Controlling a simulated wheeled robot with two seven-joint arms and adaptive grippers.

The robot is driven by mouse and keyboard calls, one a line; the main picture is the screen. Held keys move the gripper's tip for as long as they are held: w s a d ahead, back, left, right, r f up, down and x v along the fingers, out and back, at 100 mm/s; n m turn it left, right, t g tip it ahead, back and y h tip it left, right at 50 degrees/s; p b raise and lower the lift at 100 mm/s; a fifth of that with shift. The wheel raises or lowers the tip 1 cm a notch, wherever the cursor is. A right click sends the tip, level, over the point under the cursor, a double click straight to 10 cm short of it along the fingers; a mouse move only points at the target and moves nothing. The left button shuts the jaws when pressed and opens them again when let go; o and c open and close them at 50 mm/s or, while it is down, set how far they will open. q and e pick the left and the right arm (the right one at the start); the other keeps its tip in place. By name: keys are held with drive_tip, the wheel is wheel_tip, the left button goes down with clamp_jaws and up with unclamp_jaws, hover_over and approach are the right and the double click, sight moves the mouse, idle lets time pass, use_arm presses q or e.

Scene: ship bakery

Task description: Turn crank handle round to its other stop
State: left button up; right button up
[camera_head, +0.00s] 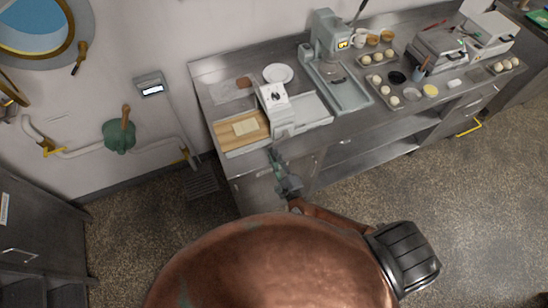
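A green housing (119,139) sits on the white wall pipe at the left. An upright wooden handle (125,115) rises from it; it looks like the crank handle, but I cannot be sure. My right gripper (273,157) is at the counter's front edge, below the white machine and well to the right of the green housing. It points up and away from me and touches neither housing nor handle. Its fingers are too small to tell whether they are open or shut. I see nothing held in it. My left gripper is not in view.
The steel counter (215,72) runs along the wall, holding a white machine (276,107), a cutting board (222,131), a mixer and egg trays. A small wall display (151,88), a porthole (38,27) and a grey cabinet (35,215) are left. Floor between cabinet and counter is clear.

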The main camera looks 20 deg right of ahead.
drive_tip(key=o, duration=0.5)
drive_tip(key=shift+f, duration=0.15)
drive_tip(key=s, duration=1.2)
